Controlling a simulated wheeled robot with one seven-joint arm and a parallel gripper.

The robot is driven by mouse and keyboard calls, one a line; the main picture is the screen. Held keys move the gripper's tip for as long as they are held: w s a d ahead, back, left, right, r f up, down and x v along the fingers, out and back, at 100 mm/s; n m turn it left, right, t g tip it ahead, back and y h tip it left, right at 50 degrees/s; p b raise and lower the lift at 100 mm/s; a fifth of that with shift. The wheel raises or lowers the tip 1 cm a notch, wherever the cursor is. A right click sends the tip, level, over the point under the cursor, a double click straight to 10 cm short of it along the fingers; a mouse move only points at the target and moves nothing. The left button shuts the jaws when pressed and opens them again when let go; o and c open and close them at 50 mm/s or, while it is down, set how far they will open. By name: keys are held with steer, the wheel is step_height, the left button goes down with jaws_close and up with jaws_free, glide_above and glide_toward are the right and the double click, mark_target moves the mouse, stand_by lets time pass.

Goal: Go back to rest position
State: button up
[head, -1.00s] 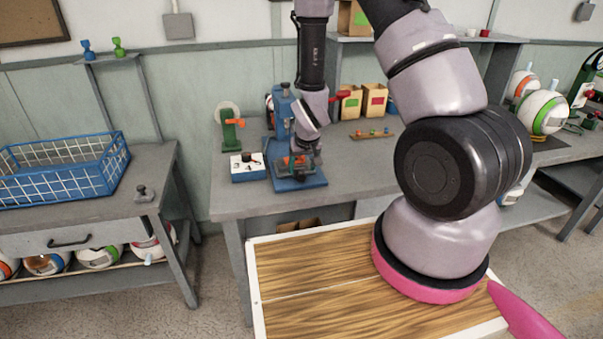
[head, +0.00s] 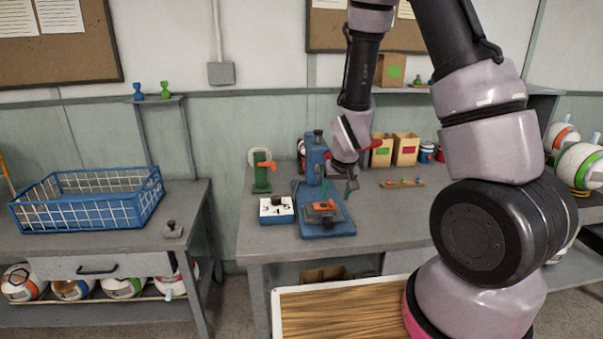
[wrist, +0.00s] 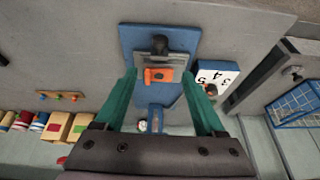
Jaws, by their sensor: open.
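My gripper (head: 339,184) is open and empty. In the head view it hangs just above and slightly right of the blue press (head: 317,160). In the wrist view its two teal fingers (wrist: 158,78) are spread wide, with the blue base plate (wrist: 134,42) of the press between and beyond them. An orange block (wrist: 158,75) lies on a grey fixture on the base plate and also shows in the head view (head: 324,206). The fingers look apart from the block. The press column is partly hidden in the wrist view.
A numbered white-and-blue box (head: 277,212) and a green stand (head: 262,172) are left of the press. Cardboard boxes (head: 405,148) and a small peg board (head: 402,183) are to the right. A blue wire basket (head: 88,212) stands on the left table.

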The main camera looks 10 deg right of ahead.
steer(key=s+d+r+m+t+y, duration=0.1)
steer(key=s+d+r, duration=0.15)
steer(key=r, duration=0.85)
steer(key=s+d+r+m, duration=0.1)
steer(key=s+r, duration=0.2)
steer(key=r, duration=0.8)
steer(key=s+d+r+m+t, duration=0.1)
steer(key=s+d+r, duration=0.1)
steer(key=s+r, duration=1)
steer(key=shift+s+m+t+y, duration=0.3)
steer(key=shift+s+m+y, duration=0.1)
steer(key=shift+s, duration=0.4)
steer(key=shift+r, duration=0.1)
